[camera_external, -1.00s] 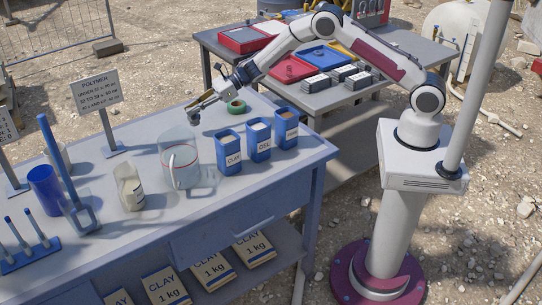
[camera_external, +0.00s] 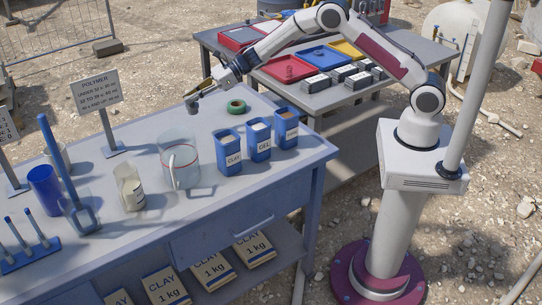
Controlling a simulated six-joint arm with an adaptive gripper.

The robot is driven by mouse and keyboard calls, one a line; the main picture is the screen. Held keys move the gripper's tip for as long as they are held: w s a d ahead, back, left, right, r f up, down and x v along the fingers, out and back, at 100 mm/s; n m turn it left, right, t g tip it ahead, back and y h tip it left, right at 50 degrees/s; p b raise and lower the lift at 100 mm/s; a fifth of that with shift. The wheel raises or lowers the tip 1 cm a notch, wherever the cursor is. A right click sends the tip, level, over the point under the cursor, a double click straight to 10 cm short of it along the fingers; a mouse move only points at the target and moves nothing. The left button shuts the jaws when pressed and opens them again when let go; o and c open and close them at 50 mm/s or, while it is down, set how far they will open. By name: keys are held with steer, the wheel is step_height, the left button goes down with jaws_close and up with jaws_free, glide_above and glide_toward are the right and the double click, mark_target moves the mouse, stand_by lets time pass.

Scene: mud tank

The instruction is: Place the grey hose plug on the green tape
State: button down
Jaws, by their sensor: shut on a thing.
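The green tape (camera_external: 236,106) is a ring lying flat near the back edge of the blue-grey bench, behind the blue containers. My gripper (camera_external: 199,97) is to the left of the tape and above the bench, reaching in from the right. It is shut on the grey hose plug (camera_external: 192,108), a small dark grey piece that shows below the fingertips. The plug appears clear of the bench top and apart from the tape. Its exact height and its fit between the fingers are too small to tell.
Blue containers (camera_external: 229,158) stand in a row in front of the tape. A clear jug (camera_external: 181,167) stands to their left. A polymer sign (camera_external: 97,90) is at the back left. The bench (camera_external: 150,128) is bare around the sign's right side.

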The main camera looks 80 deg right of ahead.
steer(key=d+r+h, duration=0.1)
steer(key=d+r, duration=0.1)
steer(key=d, duration=0.4)
steer(key=r+m+h, duration=0.1)
steer(key=m, duration=0.1)
glide_above(236, 104)
steer(key=shift+s+d+r+t, duration=0.1)
steer(key=shift+d+r+t, duration=0.05)
steer(key=shift+t, duration=0.25)
step_height(236, 104, down, 6)
stand_by(0.3)
steer(key=shift+f, duration=2)
